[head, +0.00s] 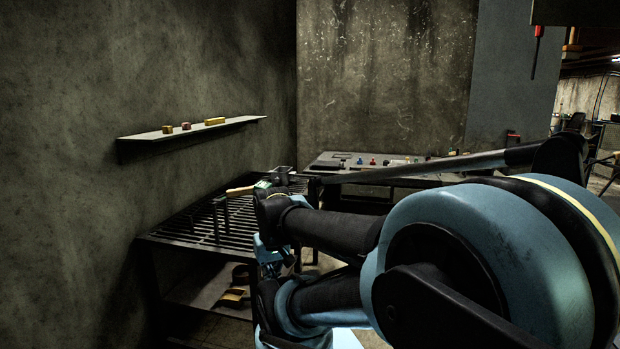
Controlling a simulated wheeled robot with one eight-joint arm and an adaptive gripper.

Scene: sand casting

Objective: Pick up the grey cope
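A small dark grey box-like frame (283,173) stands at the far end of the slatted metal table (190,229). It may be the grey cope, but it is small and dim, so I cannot be sure. My arm reaches in from the right and covers the table's right side. I cannot make out my gripper's fingers; the arm's own links hide that area.
A tool with a wooden handle (240,191) lies on the slatted table. A wall shelf (190,129) carries several small blocks. A back bench (385,171) holds small coloured items. Yellowish objects (233,295) lie on the shelf below the table.

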